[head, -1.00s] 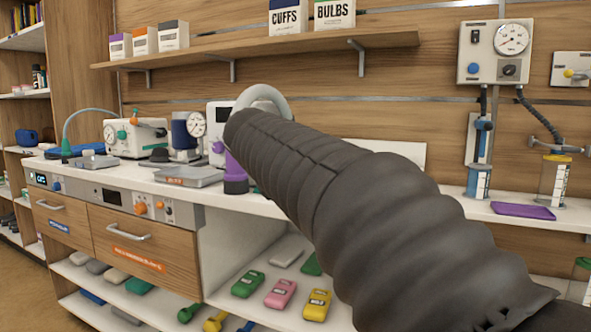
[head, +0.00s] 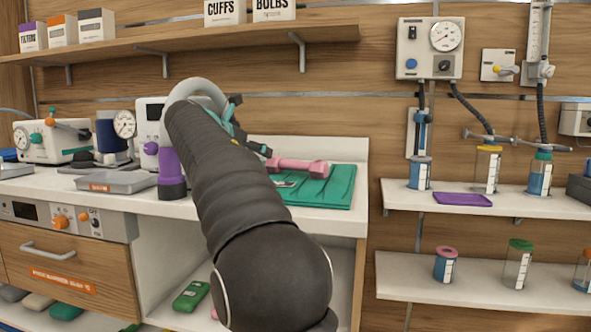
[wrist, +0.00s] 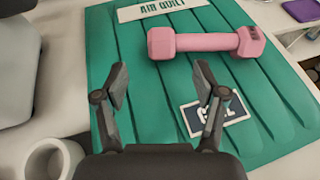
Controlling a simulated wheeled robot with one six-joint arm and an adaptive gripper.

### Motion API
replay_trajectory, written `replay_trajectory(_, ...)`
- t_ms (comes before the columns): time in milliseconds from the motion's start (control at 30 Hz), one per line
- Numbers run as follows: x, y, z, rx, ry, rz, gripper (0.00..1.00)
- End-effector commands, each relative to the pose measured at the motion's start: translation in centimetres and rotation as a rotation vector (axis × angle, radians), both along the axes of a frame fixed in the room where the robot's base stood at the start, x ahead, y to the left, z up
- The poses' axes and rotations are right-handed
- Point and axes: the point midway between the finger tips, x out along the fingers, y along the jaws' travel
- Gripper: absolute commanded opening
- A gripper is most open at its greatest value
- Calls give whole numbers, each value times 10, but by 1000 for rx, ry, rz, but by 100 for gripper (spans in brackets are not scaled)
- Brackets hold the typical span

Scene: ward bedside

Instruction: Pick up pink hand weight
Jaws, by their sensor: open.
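The pink hand weight (head: 298,166) lies on a green quilted mat (head: 335,190) on the counter, partly hidden by my arm in the head view. In the wrist view the pink hand weight (wrist: 206,42) lies crosswise near the top of the green mat (wrist: 270,112), below the "AIR QUILT" label. My gripper (wrist: 160,80) is open and empty. Its two fingers are spread over the mat, short of the weight's handle and apart from it. In the head view my gripper (head: 250,140) is mostly hidden behind my arm.
A purple and dark cylinder (head: 169,172) and a grey tray (head: 116,181) stand left of my arm on the counter. A shelf on the right holds a purple pad (head: 462,199) and several cylinders. In the wrist view a white ring-shaped thing (wrist: 36,148) is at lower left.

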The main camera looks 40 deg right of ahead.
Motion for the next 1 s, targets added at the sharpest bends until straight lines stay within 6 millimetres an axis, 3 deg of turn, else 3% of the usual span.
replay_trajectory(267,6,-13,-6,1,0,0,71)
replay_trajectory(633,22,-52,-22,2,0,0,71)
replay_trajectory(867,23,-55,-22,2,-2,1,71)
replay_trajectory(900,23,-55,-22,2,-1,1,68)
replay_trajectory(1000,23,-54,-22,2,-1,1,43)
